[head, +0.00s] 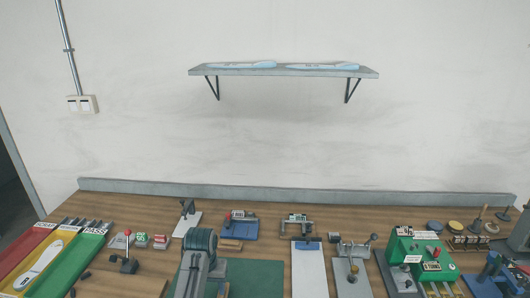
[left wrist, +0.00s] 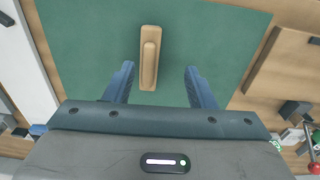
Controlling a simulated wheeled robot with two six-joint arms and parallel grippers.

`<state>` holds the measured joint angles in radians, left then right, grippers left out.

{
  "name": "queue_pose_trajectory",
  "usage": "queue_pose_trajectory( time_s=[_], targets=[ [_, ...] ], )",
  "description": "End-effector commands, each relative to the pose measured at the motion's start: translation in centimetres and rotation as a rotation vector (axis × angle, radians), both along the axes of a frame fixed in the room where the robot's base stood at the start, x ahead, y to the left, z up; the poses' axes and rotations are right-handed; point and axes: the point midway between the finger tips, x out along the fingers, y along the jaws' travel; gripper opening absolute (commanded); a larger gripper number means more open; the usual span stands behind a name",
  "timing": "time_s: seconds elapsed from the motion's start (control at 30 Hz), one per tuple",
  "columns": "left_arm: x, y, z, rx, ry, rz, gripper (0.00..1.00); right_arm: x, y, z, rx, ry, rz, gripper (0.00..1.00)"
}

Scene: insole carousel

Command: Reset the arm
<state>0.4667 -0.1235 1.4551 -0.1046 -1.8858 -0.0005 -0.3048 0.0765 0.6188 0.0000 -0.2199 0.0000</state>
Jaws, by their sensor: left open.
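My left gripper (left wrist: 159,66) is open in the left wrist view, with its two blue-grey fingers apart over a green mat (left wrist: 90,40). A small tan wooden piece (left wrist: 149,58) with a rounded raised bar shows between the fingers on the mat. The fingers do not appear to touch it. In the head view my left arm stands at the front, left of the visible part of the green mat (head: 256,278). Its fingertips cannot be made out there. I cannot identify my right gripper in either view.
Colored trays, the green one (head: 75,260) among them, lie at the left of the bench, one holding an insole (head: 40,266). Several fixtures and a green machine (head: 420,250) stand center and right. A wall shelf (head: 285,71) holds two insoles.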

Motion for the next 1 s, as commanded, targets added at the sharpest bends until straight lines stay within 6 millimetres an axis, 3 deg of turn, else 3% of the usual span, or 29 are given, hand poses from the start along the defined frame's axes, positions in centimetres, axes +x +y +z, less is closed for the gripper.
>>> queue_pose_trajectory(
  time_s=[0.1,0.3,0.5,0.6,0.8,1.0],
  targets=[
    [-4.7,2.3,-3.0,0.015,-0.028,0.023,0.50,0.2,-0.2,0.0,-0.002,-0.001,0.001,0.36],
    [-13.2,5.7,-5.6,0.044,-0.098,0.039,0.50,0.5,-0.4,0.1,-0.005,-0.005,0.002,0.36],
    [-21.9,7.9,-5.5,0.076,-0.166,0.025,0.50,0.5,-0.4,0.1,-0.005,-0.005,0.002,0.36],
    [-25.3,8.5,-4.6,0.087,-0.196,0.010,0.50,0.5,-0.4,0.1,-0.005,-0.006,0.002,0.36],
    [-29.7,9.0,-2.9,0.096,-0.233,-0.014,0.50,0.5,-0.4,0.1,-0.004,-0.006,0.002,0.36],
    [-32.8,9.2,-1.3,0.099,-0.259,-0.037,0.50,0.5,-0.4,0.1,-0.004,-0.006,0.001,0.36]
  ],
)
